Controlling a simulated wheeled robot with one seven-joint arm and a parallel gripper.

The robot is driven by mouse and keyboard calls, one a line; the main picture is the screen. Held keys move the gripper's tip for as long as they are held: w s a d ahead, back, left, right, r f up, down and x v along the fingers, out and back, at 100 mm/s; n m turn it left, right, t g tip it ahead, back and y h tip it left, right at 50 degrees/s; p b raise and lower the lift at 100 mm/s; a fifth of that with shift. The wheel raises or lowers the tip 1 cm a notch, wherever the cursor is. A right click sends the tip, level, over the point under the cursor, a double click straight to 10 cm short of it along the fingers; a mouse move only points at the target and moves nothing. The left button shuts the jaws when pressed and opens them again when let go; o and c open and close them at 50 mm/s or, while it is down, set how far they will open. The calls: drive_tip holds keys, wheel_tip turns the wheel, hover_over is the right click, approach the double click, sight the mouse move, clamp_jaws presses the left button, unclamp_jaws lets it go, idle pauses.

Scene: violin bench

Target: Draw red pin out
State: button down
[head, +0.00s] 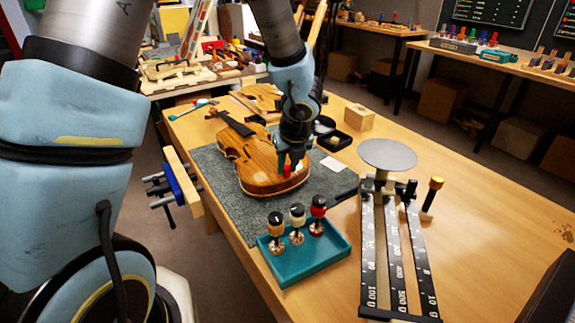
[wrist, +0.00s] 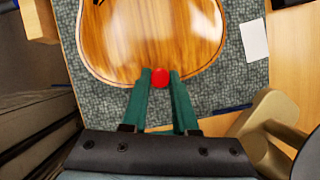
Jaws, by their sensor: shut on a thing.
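A violin (head: 258,160) lies on a grey mat on the bench, and its rounded lower end shows in the wrist view (wrist: 150,35). The red pin (head: 287,171) is at that lower end, and its round red head shows in the wrist view (wrist: 160,78). My gripper (head: 290,160) is over the violin's lower end; in the wrist view its two green fingers (wrist: 160,85) are shut on the red pin, one on each side. Whether the pin's shaft is still in the violin is hidden.
A balance scale with a round grey pan (head: 388,154) is to the right.

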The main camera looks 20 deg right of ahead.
sight(287, 169)
drive_tip(key=shift+r+p, duration=0.7)
drive_tip(key=shift+r, duration=0.05)
idle(1.3)
drive_tip(key=shift+r+p, duration=1.5)
wheel_tip(287, 169, up, 7)
drive_tip(key=p, duration=0.6)
drive_tip(key=shift+p, duration=0.35)
